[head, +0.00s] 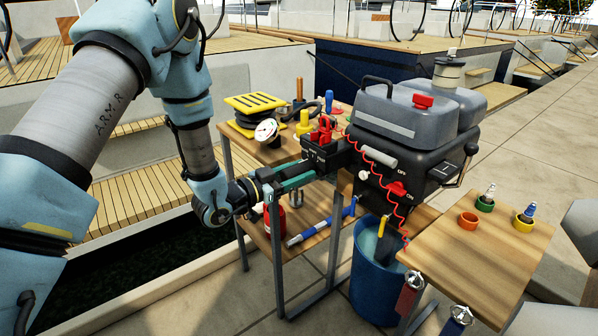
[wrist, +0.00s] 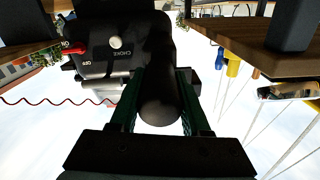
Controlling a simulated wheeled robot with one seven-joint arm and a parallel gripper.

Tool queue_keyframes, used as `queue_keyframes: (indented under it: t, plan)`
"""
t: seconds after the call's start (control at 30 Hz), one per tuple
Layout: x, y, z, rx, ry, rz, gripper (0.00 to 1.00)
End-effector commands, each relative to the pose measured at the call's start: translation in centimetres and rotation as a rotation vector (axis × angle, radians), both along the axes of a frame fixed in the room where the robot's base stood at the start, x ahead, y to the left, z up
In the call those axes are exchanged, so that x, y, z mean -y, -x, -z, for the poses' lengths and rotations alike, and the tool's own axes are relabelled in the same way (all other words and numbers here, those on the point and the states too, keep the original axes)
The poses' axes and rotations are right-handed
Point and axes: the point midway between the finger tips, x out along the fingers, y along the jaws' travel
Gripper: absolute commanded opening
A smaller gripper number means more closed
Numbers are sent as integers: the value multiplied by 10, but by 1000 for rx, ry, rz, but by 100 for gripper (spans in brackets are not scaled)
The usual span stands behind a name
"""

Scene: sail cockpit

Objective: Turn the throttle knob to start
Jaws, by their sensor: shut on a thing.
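The black throttle knob (wrist: 160,108) is a rounded grip. In the wrist view it lies between the two green fingers of my gripper (wrist: 160,82), which press on its sides. In the head view my gripper (head: 308,177) reaches in from the left to the black tiller arm (head: 345,155) of the outboard motor (head: 405,150). There the knob is mostly hidden by the gripper and a black box. I cannot read any start mark or tell the knob's angle.
The motor's front has a red switch (head: 397,188) marked ON and OFF, a white choke knob (wrist: 115,43) and a coiled red cord (head: 372,153). A red clip (head: 323,130) sits just above my gripper. A blue bucket (head: 368,285) and a wooden side table (head: 485,262) stand right.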

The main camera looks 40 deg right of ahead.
Motion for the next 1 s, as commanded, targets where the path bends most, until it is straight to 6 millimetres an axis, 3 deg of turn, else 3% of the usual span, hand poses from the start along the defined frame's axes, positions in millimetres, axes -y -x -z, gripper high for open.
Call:
queue_keyframes:
  t: [0.27,0.67,1.0]
  plan:
    - [0,0,0,0,0,1,0]
    - [0,1,3,56,3,1,0]
    - [0,0,6,293,19,1,0]
